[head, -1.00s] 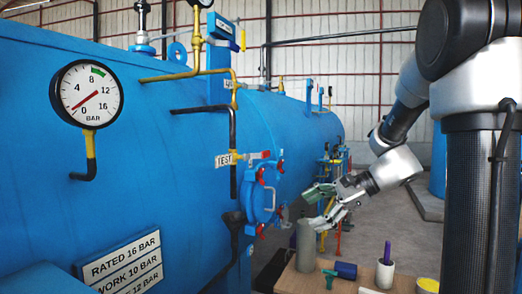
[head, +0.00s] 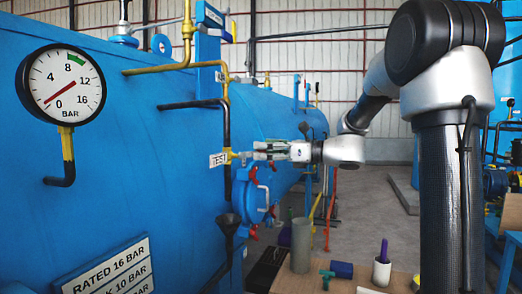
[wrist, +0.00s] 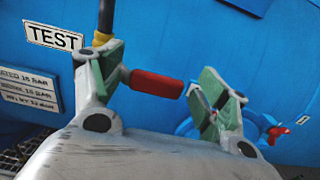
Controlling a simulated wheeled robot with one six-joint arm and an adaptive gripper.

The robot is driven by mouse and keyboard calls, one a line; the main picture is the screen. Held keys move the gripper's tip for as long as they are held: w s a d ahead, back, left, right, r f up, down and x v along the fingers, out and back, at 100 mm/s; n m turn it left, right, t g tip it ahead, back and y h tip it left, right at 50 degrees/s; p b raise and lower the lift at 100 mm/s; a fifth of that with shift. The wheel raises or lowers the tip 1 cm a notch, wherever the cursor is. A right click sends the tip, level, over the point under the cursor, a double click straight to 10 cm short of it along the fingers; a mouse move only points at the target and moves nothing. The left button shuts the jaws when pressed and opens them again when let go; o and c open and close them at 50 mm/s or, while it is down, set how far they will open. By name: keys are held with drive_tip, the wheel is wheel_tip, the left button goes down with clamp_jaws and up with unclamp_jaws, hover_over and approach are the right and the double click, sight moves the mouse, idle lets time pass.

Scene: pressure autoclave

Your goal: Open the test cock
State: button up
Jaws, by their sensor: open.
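The test cock has a red lever handle (wrist: 158,84), seen in the wrist view pointing right from a yellow fitting (wrist: 102,40) on the pipe. A white TEST tag (wrist: 53,36) hangs left of it; the tag also shows in the head view (head: 217,160). My gripper (wrist: 170,88) is open, with green-padded fingers. The red handle lies across the space between the fingers in the wrist view; the left finger partly covers its root. I cannot tell whether either finger touches it. In the head view my gripper (head: 257,151) is at the cock and hides most of it.
A round pressure gauge (head: 61,86) on the blue vessel (head: 140,150) reads near 0. Below the cock are a black funnel (head: 228,222) and a round blue door (head: 254,196) with red handles. A bench (head: 345,281) holds a grey cylinder (head: 301,246) and small items.

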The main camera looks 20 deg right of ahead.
drive_tip(key=shift+x, duration=0.8)
drive_tip(key=c, duration=1.5)
